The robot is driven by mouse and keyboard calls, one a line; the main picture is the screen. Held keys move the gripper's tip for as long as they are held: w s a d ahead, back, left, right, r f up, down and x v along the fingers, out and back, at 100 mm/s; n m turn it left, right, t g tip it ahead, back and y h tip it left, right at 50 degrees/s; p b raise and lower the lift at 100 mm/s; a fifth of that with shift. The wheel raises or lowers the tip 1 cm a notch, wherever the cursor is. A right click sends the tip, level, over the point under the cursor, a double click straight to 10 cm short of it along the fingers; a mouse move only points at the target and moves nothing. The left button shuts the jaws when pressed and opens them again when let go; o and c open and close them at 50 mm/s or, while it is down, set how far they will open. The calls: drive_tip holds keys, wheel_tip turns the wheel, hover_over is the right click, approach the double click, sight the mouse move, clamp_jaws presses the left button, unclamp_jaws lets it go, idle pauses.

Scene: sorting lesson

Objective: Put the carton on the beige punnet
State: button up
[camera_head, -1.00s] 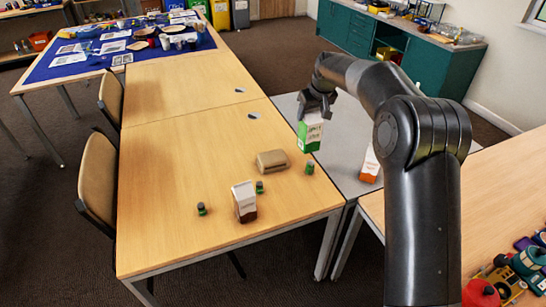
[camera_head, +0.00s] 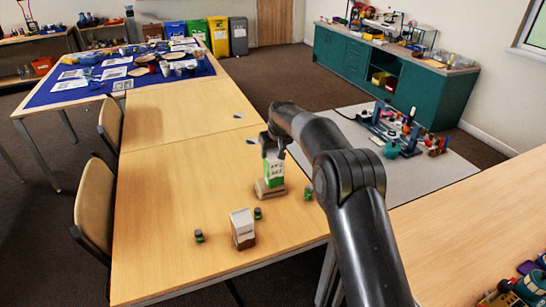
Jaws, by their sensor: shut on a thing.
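My gripper (camera_head: 273,151) is shut on a green and white carton (camera_head: 273,169), gripping it near its top. The carton is upright over the beige punnet (camera_head: 267,194), which sits on the wooden table. The carton's lower end overlaps the punnet in the picture and hides part of it. I cannot tell whether the carton touches the punnet or hangs just above it.
A brown and white carton (camera_head: 242,229) stands nearer the table's front edge. Small dark green-topped jars (camera_head: 199,236) stand around it, one (camera_head: 257,213) close to the punnet and one (camera_head: 308,193) to its right. The far wooden table (camera_head: 180,105) is mostly clear.

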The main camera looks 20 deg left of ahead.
drive_tip(key=shift+f, duration=1.2)
drive_tip(key=shift+f, duration=0.15)
drive_tip(key=o, duration=1.2)
drive_tip(key=v, duration=1.2)
drive_tip(key=shift+r, duration=0.2)
